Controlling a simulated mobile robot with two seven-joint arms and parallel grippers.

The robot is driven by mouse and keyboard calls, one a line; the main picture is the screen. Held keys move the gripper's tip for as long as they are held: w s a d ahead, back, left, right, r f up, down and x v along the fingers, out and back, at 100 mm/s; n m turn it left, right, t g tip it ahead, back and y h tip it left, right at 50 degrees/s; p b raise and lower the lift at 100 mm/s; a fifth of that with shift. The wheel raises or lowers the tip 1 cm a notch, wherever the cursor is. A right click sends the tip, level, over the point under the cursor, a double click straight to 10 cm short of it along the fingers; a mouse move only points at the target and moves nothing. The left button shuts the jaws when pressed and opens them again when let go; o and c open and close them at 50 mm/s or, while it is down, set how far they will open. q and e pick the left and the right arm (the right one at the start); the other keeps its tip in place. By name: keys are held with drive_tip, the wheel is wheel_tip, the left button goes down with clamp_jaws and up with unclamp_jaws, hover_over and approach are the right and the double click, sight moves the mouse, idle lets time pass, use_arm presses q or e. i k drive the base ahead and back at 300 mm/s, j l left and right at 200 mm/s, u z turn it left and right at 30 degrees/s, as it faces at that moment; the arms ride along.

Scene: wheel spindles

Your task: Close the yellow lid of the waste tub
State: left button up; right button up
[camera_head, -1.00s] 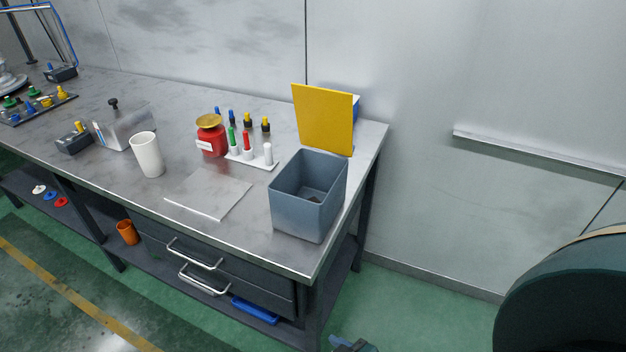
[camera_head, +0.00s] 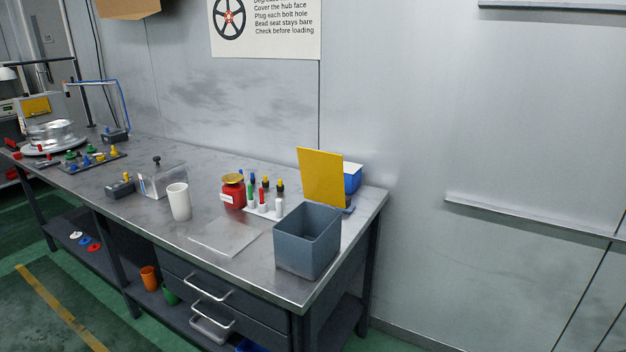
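The waste tub (camera_head: 306,254) is a grey-blue square bin near the right end of the metal bench. Its yellow lid (camera_head: 321,177) stands upright at the tub's back edge, so the tub's mouth is open. The inside of the tub looks empty from here, though its floor is mostly hidden. Neither of my grippers shows in the head view.
A clear flat sheet (camera_head: 224,236) lies left of the tub on the bench (camera_head: 150,216). A blue bin (camera_head: 352,178) sits behind the lid.

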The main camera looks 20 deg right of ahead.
sight(322, 172)
drive_tip(key=l+u, duration=0.15)
drive_tip(key=u, duration=1.1)
drive_tip(key=l, duration=1.25)
drive_tip(key=k+l, duration=0.1)
drive_tip(key=l, duration=1.2)
drive_tip(key=k+l, duration=0.1)
drive_tip(key=l, duration=1.15)
drive_tip(key=k+j+z, duration=0.15)
drive_tip(key=j+z, duration=0.15)
drive_tip(key=k+j+z, duration=0.15)
drive_tip(key=j+z, duration=0.15)
drive_tip(key=i, duration=0.3)
